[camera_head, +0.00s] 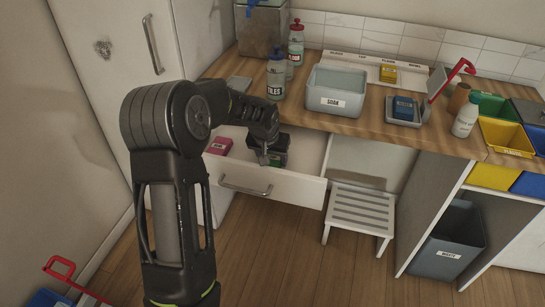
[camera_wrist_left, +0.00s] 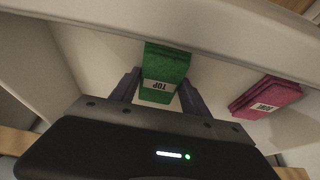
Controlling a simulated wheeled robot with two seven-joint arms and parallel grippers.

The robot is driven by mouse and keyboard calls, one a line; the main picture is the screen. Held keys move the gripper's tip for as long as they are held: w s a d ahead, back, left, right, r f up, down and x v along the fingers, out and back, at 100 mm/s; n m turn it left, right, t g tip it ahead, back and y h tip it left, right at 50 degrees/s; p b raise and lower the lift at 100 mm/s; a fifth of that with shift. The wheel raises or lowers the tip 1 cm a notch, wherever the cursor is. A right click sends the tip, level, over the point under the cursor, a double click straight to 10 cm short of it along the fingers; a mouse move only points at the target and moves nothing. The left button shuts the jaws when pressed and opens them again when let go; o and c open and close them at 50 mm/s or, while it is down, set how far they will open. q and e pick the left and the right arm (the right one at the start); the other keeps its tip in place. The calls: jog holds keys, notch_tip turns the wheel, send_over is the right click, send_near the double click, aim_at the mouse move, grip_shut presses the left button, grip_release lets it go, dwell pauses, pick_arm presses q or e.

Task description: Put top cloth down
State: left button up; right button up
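The top cloth, a green folded block labelled TOP (camera_wrist_left: 165,65), is between the fingers of my left gripper (camera_wrist_left: 160,85) in the left wrist view. The fingertips lie against its two sides, so the gripper looks shut on it. In the head view the green cloth (camera_head: 277,158) shows partly under my left gripper (camera_head: 268,155), which is inside the open drawer (camera_head: 275,187). Whether the cloth touches the drawer floor is hard to tell. My right gripper is not in view.
A pink cloth (camera_head: 220,146) lies in the drawer, left of my gripper. The drawer's front panel and walls surround the gripper. The counter above holds bottles, a grey SOAK tub (camera_head: 336,103) and a blue block (camera_head: 403,108). A white step stool (camera_head: 360,212) stands to the right.

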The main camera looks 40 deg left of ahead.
pick_arm(q)
jog(key=o, duration=0.4)
jog(key=shift+o, duration=0.2)
jog(key=shift+r, duration=0.4)
jog(key=v, duration=1.1)
jog(key=shift+s+r+p, duration=0.2)
jog(key=shift+p, duration=0.15)
jog(key=shift+d, duration=0.1)
